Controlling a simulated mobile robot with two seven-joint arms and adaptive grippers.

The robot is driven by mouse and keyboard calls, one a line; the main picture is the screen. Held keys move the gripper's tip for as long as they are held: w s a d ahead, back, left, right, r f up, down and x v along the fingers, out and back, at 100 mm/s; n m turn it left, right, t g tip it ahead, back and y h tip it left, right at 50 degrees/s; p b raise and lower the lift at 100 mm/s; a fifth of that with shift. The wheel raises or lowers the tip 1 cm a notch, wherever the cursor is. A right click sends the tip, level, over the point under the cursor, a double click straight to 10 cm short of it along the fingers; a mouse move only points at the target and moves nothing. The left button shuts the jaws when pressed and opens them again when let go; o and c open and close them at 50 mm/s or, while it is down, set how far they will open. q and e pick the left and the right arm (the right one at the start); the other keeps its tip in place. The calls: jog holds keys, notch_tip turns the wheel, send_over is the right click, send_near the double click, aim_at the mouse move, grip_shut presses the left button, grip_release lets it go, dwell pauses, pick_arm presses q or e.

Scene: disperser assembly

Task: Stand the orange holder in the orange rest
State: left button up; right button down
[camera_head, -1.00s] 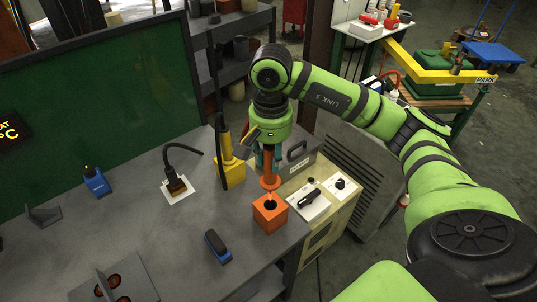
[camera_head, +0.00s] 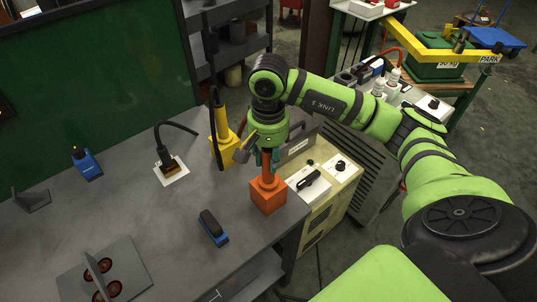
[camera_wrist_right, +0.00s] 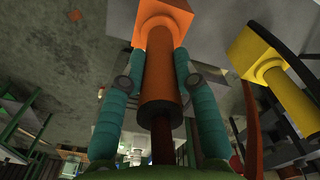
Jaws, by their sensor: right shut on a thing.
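The orange holder (camera_head: 267,173) is upright in my right gripper (camera_head: 268,158), at the right edge of the grey table. The orange rest (camera_head: 268,198), a square block, is directly under it. The holder's lower end meets the top of the rest and the rest's hole is hidden, so the holder appears to be in it. In the right wrist view the teal fingers of the gripper (camera_wrist_right: 157,75) are on both sides of the holder (camera_wrist_right: 160,85), with the rest (camera_wrist_right: 160,17) at its far end. My left gripper is not in view.
A yellow holder in a yellow rest (camera_head: 222,150) stands close behind on the left. A soldering iron-like black tool on a white pad (camera_head: 172,171), a blue-black item (camera_head: 213,227) and a grey stand (camera_head: 95,280) are farther left. A cream control box (camera_head: 325,185) adjoins on the right.

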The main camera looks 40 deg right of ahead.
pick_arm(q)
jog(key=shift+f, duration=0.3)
pick_arm(e)
jog(key=shift+f, duration=0.2)
jog(key=c, duration=0.9)
grip_release()
jog(key=shift+o, duration=0.2)
jog(key=shift+r, duration=0.1)
notch_tip(320, 180, up, 12)
jog(key=shift+f, duration=0.1)
